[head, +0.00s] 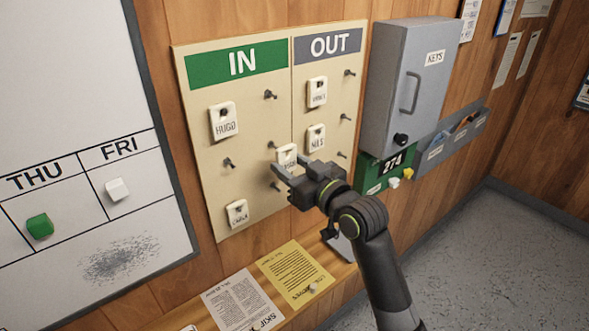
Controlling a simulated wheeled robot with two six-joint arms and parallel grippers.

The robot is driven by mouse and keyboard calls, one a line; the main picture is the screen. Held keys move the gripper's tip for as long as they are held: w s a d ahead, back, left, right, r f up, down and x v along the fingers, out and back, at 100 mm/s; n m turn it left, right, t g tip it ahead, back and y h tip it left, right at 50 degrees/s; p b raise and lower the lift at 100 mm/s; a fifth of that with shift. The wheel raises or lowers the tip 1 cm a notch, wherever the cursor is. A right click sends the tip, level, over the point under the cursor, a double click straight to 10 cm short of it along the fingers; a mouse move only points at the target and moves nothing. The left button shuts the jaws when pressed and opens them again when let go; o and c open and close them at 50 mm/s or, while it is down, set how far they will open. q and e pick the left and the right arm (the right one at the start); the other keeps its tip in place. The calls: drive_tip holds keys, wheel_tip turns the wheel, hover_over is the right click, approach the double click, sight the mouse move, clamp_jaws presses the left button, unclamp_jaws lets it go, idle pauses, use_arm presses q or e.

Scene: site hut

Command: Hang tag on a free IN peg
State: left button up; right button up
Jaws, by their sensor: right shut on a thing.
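A board (200,80) on the wall has a green IN side and a grey OUT side. My right gripper (284,172) is shut on a small white tag (287,154), held in front of the right part of the IN side. The tag's writing is mostly hidden by the fingers. A dark peg (271,145) shows just left of the tag; I cannot tell whether the tag touches a peg. Empty IN pegs show at upper right (270,95), middle left (228,162) and lower right (275,187). The HUGO tag (223,122) and the CARLA tag (237,213) hang on IN.
Two tags (316,92) (316,138) hang on OUT, beside empty pegs. A grey KEYS cabinet (420,75) juts out right of the board, above a green 274 counter (385,168). A wooden ledge (335,265) with papers (295,272) lies below. A calendar whiteboard (70,90) is at left.

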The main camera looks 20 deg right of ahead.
drive_tip(key=shift+w+a+f, duration=0.15)
drive_tip(key=shift+w+a, duration=0.05)
drive_tip(key=shift+w, duration=0.1)
drive_tip(key=shift+w+a, duration=0.3)
drive_tip(key=shift+w, duration=0.2)
use_arm(q)
drive_tip(key=shift+a+f, duration=0.2)
drive_tip(key=shift+a, duration=0.45)
use_arm(e)
drive_tip(key=shift+x, duration=0.95)
use_arm(q)
drive_tip(key=shift+d, duration=0.2)
use_arm(e)
drive_tip(key=shift+d, duration=0.1)
use_arm(q)
drive_tip(key=shift+f, duration=0.1)
use_arm(e)
drive_tip(key=shift+f, duration=0.15)
use_arm(q)
drive_tip(key=shift+a, duration=0.1)
use_arm(e)
drive_tip(key=o, duration=0.9)
